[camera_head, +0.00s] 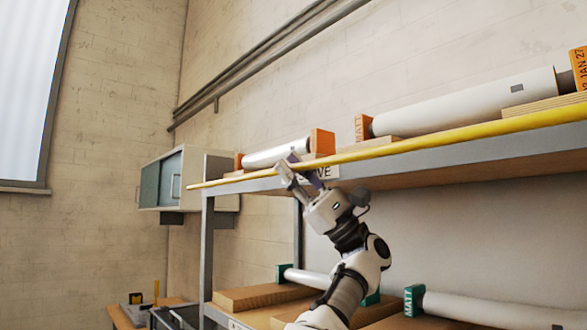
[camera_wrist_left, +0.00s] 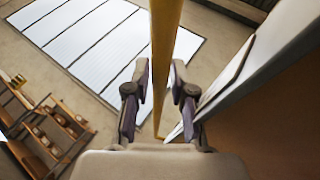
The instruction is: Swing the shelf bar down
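The yellow shelf bar (camera_head: 450,131) runs along the front edge of the upper shelf, up against it and slanting across the head view. My left gripper (camera_head: 291,168) is at the bar's left part, reaching up from below. In the left wrist view, the bar (camera_wrist_left: 165,35) passes lengthwise between the two fingers of my left gripper (camera_wrist_left: 160,80). The fingers stand apart, one on each side of the bar. Whether either finger touches it I cannot tell. My right gripper is in neither view.
The upper shelf (camera_head: 480,156) carries white rolls (camera_head: 465,105) with orange end blocks. The lower shelf holds more rolls (camera_head: 490,310) with green ends and wooden blocks (camera_head: 262,296). A wall cabinet (camera_head: 171,180) stands behind, at left. Free air lies left of my arm.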

